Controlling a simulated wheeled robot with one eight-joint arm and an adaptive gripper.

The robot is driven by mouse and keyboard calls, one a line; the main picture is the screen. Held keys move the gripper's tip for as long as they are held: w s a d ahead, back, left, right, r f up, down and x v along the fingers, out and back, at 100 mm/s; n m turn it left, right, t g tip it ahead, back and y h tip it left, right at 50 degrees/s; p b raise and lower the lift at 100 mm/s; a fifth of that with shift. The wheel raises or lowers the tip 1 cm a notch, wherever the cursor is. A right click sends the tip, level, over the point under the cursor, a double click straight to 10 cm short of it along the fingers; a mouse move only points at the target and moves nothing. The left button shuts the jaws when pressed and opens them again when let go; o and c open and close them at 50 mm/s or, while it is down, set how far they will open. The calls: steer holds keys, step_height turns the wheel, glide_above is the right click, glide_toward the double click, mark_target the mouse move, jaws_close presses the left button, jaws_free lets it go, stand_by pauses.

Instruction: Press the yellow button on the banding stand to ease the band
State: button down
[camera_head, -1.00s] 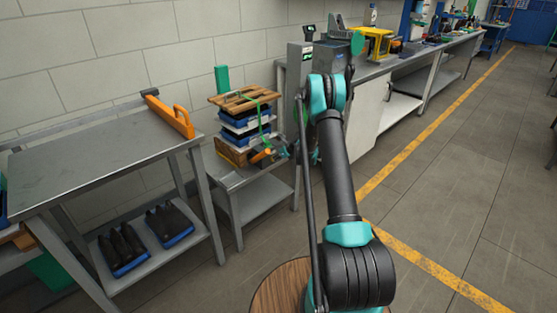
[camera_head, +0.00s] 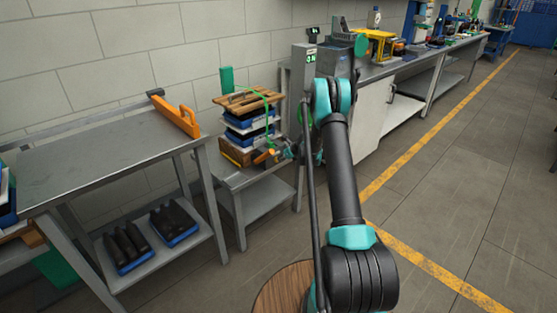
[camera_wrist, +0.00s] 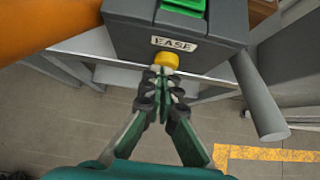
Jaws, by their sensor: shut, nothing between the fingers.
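The yellow button (camera_wrist: 166,61) sits below the EASE label (camera_wrist: 174,44) on a dark grey box (camera_wrist: 222,28) in the wrist view. My gripper (camera_wrist: 163,74) is shut and empty, its fingertips right at the button's lower edge. They overlap it in the picture; I cannot tell whether they press it. In the head view, the banding stand (camera_head: 233,177) bears a stack of blue trays (camera_head: 247,135) under a wooden board (camera_head: 247,103), with a green band (camera_head: 266,108) around it.
An orange part (camera_wrist: 45,22) is at the wrist view's left. Floor at right is clear.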

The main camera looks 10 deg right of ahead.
steer(key=f+v, duration=0.1)
steer(key=v, duration=1)
steer(key=shift+s+d, duration=0.4)
steer(key=shift+r, duration=0.15)
